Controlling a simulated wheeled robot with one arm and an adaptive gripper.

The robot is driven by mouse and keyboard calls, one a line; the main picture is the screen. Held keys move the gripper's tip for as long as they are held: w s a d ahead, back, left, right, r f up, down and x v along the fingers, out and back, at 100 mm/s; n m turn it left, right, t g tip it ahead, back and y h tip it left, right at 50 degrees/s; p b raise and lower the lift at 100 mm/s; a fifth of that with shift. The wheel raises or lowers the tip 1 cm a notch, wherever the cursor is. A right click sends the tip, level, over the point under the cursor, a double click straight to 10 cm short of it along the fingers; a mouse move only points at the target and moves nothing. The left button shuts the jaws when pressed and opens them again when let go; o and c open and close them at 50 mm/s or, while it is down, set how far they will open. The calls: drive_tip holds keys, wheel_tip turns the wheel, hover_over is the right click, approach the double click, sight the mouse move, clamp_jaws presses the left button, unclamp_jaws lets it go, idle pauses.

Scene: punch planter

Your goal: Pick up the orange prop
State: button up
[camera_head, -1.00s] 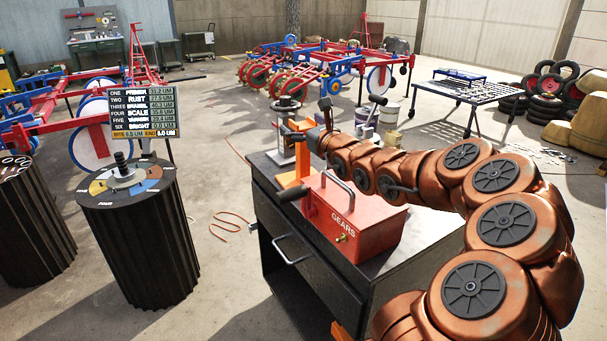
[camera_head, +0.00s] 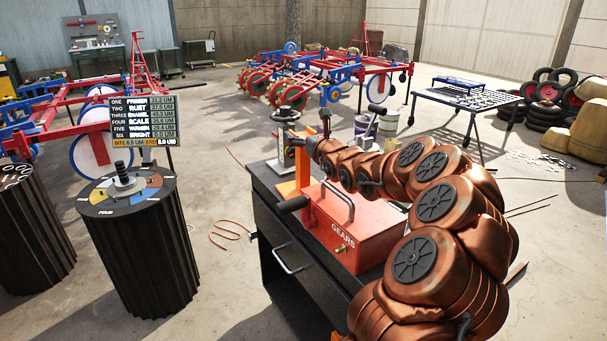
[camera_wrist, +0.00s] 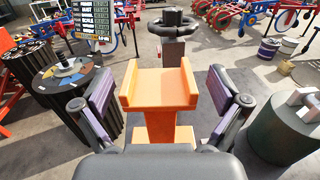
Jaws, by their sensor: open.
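The orange prop (camera_wrist: 160,88) stands upright in the middle of the wrist view, with a U-shaped top and a narrower stem below. In the head view the orange prop (camera_head: 302,168) stands at the far end of the black cabinet, behind the red box. My gripper (camera_wrist: 161,98) is open, with one purple-padded finger on each side of the prop and visible gaps between. In the head view my gripper (camera_head: 299,145) is at the prop's upper part, small and partly hidden by my arm.
The red GEARS box (camera_head: 350,238) with a handle sits on the black cabinet (camera_head: 277,200) below my arm. A post with a dark round wheel (camera_wrist: 172,25) stands just behind the prop. A dark ribbed drum (camera_head: 140,240) stands left, with open floor between.

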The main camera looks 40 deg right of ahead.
drive_tip(key=shift+w, duration=0.45)
drive_tip(key=shift+c, duration=0.2)
drive_tip(key=shift+r, duration=0.1)
clamp_jaws()
idle(0.4)
